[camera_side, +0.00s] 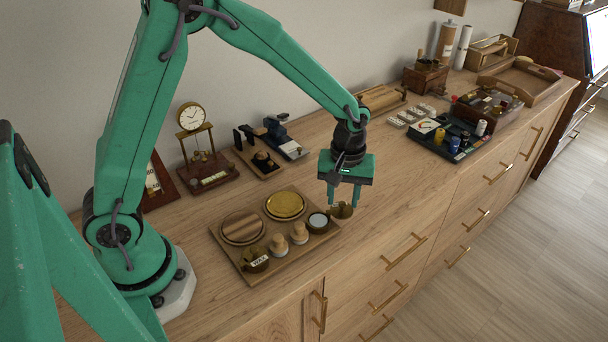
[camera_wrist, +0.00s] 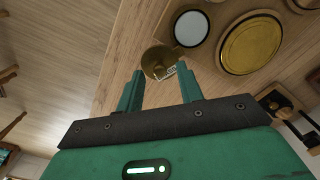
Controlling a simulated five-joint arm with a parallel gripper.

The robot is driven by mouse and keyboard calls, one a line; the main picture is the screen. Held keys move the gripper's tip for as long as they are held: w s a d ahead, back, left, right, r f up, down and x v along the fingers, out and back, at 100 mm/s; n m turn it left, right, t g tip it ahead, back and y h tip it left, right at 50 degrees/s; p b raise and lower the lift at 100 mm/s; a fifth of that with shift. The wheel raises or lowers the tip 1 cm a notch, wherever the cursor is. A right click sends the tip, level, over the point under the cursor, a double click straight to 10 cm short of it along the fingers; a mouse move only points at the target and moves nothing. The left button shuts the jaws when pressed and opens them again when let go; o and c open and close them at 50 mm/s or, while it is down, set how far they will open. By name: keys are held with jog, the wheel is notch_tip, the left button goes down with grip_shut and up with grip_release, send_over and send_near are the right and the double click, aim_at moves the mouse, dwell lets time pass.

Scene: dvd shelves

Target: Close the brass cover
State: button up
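The brass cover (camera_side: 342,211) is a small round disc at the right edge of a wooden board. It stands open beside a small round case with a pale face (camera_side: 318,221), apparently joined to it. In the wrist view the brass cover (camera_wrist: 158,62) lies just beyond the fingertips, with the pale face (camera_wrist: 191,28) up and to its right. My gripper (camera_side: 343,204) points down right over the cover; its fingers (camera_wrist: 160,74) are apart with nothing held between them. I cannot tell whether a finger touches the cover.
A clock (camera_side: 193,118) stands behind.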

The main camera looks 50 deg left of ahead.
jog(key=shift+f, duration=0.25)
grip_shut()
